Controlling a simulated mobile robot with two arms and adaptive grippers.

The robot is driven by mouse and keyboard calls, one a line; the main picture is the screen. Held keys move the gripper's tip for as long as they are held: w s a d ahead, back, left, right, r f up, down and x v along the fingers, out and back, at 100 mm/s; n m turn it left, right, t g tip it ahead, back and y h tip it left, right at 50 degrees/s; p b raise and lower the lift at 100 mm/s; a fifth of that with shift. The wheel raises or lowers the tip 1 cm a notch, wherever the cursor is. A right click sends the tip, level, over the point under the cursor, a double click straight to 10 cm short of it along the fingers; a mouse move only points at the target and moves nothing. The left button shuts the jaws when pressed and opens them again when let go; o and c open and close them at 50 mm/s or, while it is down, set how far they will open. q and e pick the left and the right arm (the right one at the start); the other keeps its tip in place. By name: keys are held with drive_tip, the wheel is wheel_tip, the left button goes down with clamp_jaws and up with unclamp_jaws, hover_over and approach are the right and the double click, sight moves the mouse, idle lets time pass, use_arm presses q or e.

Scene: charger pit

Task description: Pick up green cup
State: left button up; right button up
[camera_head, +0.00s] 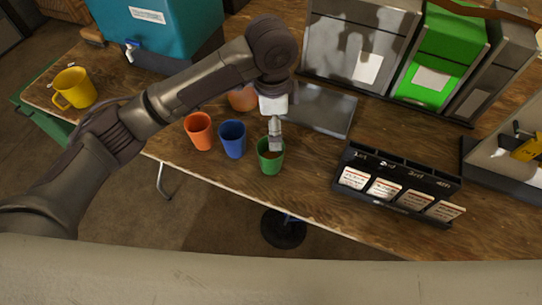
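The green cup (270,161) stands upright on the wooden table near its front edge, at the right end of a row of cups. My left arm reaches in from the left, and my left gripper (275,147) points down at the cup's far rim. Its fingertips overlap the cup's opening in the picture. The fingers line up edge-on, so I cannot tell whether they are apart or pinching the rim. My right gripper is not in view.
A blue cup (232,139) and an orange cup (199,131) stand left of the green cup. Another orange item (242,98) is partly behind my arm. A yellow mug (74,88) stands far left. A black card rack (399,184) stands right, and a grey plate (321,109) lies behind.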

use_arm(q)
approach(271, 152)
drive_tip(key=s+f, duration=0.1)
drive_tip(key=f, duration=0.1)
drive_tip(key=s+f, duration=0.1)
drive_tip(key=f, duration=0.1)
drive_tip(key=f+p, duration=0.1)
drive_tip(key=shift+s+d+f, duration=0.2)
drive_tip(key=shift+s+f, duration=0.2)
drive_tip(key=c, duration=1.3)
